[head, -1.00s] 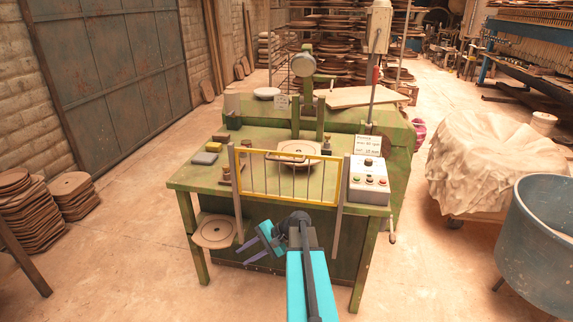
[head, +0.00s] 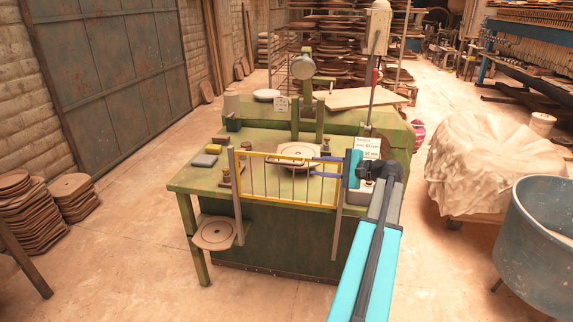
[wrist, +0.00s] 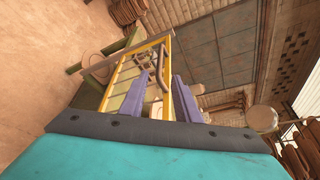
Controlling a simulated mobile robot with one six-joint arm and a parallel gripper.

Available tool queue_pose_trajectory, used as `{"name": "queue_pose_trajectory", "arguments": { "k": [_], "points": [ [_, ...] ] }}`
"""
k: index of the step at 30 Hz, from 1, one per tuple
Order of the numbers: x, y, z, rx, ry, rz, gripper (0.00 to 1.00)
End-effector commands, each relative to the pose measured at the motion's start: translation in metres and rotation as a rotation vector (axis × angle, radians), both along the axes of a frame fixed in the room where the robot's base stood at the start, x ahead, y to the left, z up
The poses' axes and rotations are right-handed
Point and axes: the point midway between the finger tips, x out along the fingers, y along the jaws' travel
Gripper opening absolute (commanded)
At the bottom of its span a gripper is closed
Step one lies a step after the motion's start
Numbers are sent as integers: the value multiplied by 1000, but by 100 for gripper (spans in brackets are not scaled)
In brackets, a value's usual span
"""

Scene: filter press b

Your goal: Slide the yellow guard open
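The yellow guard (head: 290,203) is a yellow frame with thin upright bars. It stands between two grey posts along the front of the green press table (head: 205,180). My gripper (head: 312,167) is at the guard's right end, its purple fingers pointing left near the top rail. In the wrist view the guard (wrist: 122,72) runs away from my gripper (wrist: 159,76). The fingers are apart, and part of the yellow frame shows between them. I cannot tell whether either finger touches it.
A round plate (head: 297,152) lies on the table behind the guard. A control box (head: 352,190) at the right is mostly covered by my arm. A sign (head: 367,147) stands behind it.

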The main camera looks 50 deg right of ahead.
Motion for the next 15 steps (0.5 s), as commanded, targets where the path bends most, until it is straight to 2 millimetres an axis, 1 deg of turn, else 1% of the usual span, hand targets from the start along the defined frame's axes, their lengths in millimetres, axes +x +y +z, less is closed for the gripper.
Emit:
{"name": "queue_pose_trajectory", "arguments": {
  "k": [10, 15],
  "points": [
    [1, 1, 0, 0, 0, 1, 29],
    [8, 3, -1, 1, 0, 4, 29]
  ]
}}
